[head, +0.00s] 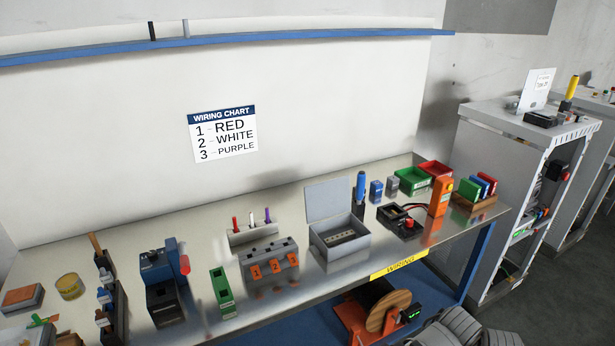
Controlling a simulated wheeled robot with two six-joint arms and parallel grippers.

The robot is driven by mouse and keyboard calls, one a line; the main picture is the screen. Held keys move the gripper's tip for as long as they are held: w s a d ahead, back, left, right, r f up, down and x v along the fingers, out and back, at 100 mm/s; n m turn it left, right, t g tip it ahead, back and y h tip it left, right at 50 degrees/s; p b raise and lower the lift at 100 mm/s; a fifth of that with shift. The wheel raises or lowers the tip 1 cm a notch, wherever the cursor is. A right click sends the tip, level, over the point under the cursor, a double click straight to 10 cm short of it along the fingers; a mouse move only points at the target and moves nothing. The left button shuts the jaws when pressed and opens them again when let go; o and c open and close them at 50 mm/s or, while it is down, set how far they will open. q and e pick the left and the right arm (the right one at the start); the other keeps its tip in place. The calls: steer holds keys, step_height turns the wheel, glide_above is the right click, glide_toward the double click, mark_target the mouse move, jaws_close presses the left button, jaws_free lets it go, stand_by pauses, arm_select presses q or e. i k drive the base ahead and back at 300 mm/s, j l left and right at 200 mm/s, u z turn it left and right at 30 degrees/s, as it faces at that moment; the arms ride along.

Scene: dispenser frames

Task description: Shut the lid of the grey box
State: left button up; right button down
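The grey box (346,254) stands on the metal workbench, right of the middle in the head view. Its lid (327,200) is open and stands roughly upright along the back edge. Inside the box a pale strip with small dark marks (342,238) lies on the floor. Neither of my grippers is in view.
Left of the box are a holder with red, white and purple sticks (252,235) and a grey block with orange number tags (270,266). Close on its right are a blue-handled tool (360,188) and a black device with leads (399,219). The yellow WIRING label (399,264) marks the bench's front edge.

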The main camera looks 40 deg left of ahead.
mark_target(325, 199)
steer(key=i+l+u, duration=0.2)
steer(key=u, duration=0.3)
steer(key=i+l+u, duration=0.35)
steer(key=u, duration=0.15)
steer(key=i+l+u, duration=0.25)
steer(key=l+u, duration=0.25)
steer(key=i+l+u, duration=0.1)
steer(key=l+u, duration=0.85)
steer(key=l, duration=0.4)
steer(key=l+u, duration=0.45)
steer(key=l, duration=0.4)
